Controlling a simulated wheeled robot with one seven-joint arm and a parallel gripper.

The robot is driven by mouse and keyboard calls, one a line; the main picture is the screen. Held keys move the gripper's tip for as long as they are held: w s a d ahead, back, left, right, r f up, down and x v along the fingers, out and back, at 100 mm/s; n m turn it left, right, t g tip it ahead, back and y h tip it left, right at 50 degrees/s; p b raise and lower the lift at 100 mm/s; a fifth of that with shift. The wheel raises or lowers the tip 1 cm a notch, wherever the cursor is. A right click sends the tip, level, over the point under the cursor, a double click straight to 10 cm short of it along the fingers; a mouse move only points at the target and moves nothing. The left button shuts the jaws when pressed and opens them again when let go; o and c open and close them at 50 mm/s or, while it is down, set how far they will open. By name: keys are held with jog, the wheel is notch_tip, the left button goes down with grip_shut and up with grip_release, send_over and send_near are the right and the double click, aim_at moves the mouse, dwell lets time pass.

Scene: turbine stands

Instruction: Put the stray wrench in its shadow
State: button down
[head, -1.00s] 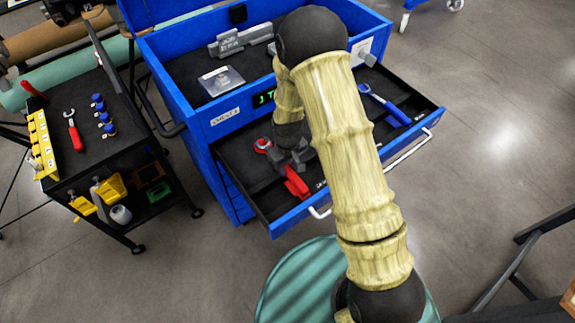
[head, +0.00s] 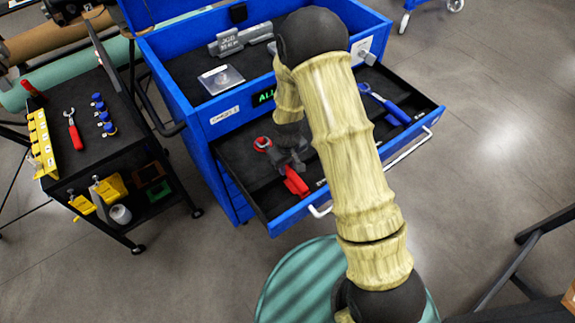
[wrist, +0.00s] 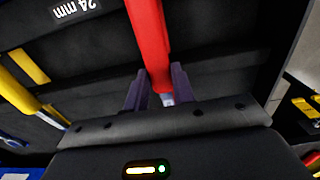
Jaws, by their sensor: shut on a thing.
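A red-handled wrench (head: 295,182) lies in or just over the open drawer (head: 235,165) of the blue cabinet, its ringed end towards the back left. My gripper (head: 290,158) is at its middle, partly hidden by my arm. In the wrist view the red handle (wrist: 148,35) runs between the two fingers of my gripper (wrist: 158,88), which are shut on it.
A blue wrench (head: 385,104) lies in the drawer's right part. A yellow-handled tool (wrist: 18,92) shows in the wrist view. Another red-handled wrench (head: 73,130) lies on the black side cart (head: 110,150). The cabinet top holds a grey block (head: 240,40) and a silver plate (head: 221,80).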

aim_at(287, 168)
jog(key=c, duration=1.1)
grip_release()
jog(key=shift+s+f, duration=0.2)
jog(key=shift+f, duration=0.3)
jog(key=shift+d, duration=0.1)
jog(key=shift+o, duration=0.9)
jog(key=shift+r, duration=0.15)
jog(key=shift+w+r+p, duration=0.15)
jog(key=shift+r+p, duration=0.4)
jog(key=shift+p, duration=0.05)
jog(key=shift+r+p, duration=1.95)
jog(key=shift+r, duration=1)
